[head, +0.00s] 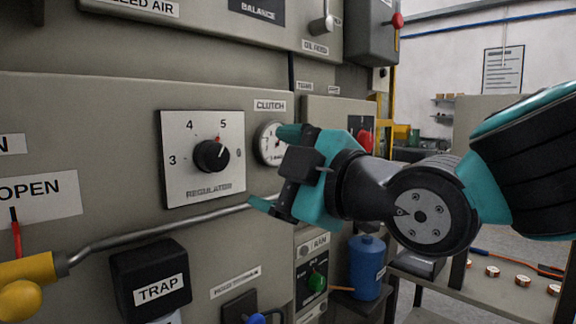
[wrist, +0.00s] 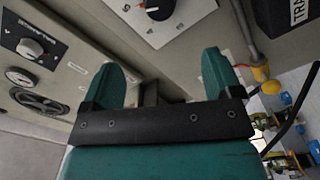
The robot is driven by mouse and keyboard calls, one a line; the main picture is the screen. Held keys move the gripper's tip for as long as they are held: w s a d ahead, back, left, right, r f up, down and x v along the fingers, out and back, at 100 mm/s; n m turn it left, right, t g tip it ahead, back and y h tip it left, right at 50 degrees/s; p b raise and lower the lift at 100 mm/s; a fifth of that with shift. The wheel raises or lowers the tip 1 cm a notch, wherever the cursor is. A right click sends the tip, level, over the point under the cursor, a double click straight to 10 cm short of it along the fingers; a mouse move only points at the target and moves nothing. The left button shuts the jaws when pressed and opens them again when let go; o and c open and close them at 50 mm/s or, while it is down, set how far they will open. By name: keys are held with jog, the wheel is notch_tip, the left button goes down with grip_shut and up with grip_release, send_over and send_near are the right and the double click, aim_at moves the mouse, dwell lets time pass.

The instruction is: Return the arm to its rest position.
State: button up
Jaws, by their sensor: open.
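My gripper (head: 270,166) is in the middle of the head view, at the end of my teal and black arm that reaches in from the right. Its two teal fingers are apart, with nothing between them. It is in front of the grey panel, right of the regulator dial plate (head: 203,158), and partly hides a round gauge (head: 270,144). In the wrist view the two fingers (wrist: 162,82) are spread, with the panel beyond them. The regulator knob (wrist: 158,8) shows at the top there.
A metal pipe (head: 165,225) with a yellow fitting crosses the panel below the dial, passing behind my gripper. A black TRAP box (head: 150,279) sticks out at lower left.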

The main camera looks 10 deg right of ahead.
jog(key=shift+s+d+r+p, duration=0.1)
jog(key=shift+s+d+p, duration=0.35)
jog(key=shift+s, duration=0.15)
jog(key=s+d+f+m+g+h, duration=0.1)
jog(key=s+f+m+g+h, duration=0.15)
jog(key=f, duration=0.35)
jog(key=s+d+f+m+g+h, duration=0.1)
jog(key=d+f+m+g, duration=0.1)
jog(key=f+m+g, duration=0.3)
jog(key=s+d+f+m+g+h, duration=0.2)
jog(key=s+d+f+m+g, duration=0.2)
jog(key=s+f+g, duration=0.3)
jog(key=s, duration=0.4)
jog(key=shift+d, duration=0.15)
jog(key=shift+w+g, duration=0.1)
jog(key=shift+g, duration=0.15)
